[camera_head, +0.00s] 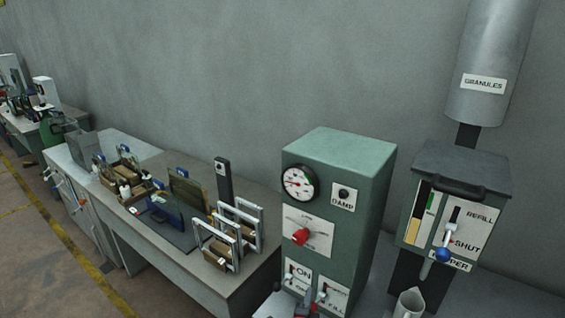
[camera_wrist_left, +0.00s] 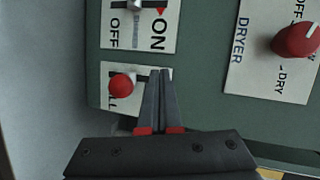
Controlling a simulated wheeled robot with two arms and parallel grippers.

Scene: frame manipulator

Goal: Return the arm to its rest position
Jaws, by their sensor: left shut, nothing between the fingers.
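My left gripper shows small at the bottom of the head view (camera_head: 309,297), low in front of the green dryer cabinet (camera_head: 344,180). In the left wrist view its two fingers (camera_wrist_left: 160,73) are together with nothing between them. Their tips overlap the edge of a white plate with a red-knobbed lever (camera_wrist_left: 122,85); I cannot tell whether they touch it. An ON/OFF switch plate (camera_wrist_left: 137,25) is beside it. Most of my left arm is out of the head view. My right gripper is not in view.
The cabinet carries a red dial (camera_head: 301,236) and a gauge (camera_head: 298,183). A hopper box (camera_head: 462,177) with a blue-knobbed lever stands to the right, with a metal jug (camera_head: 408,303) below. A bench (camera_head: 205,265) with several frames and trays is on the left.

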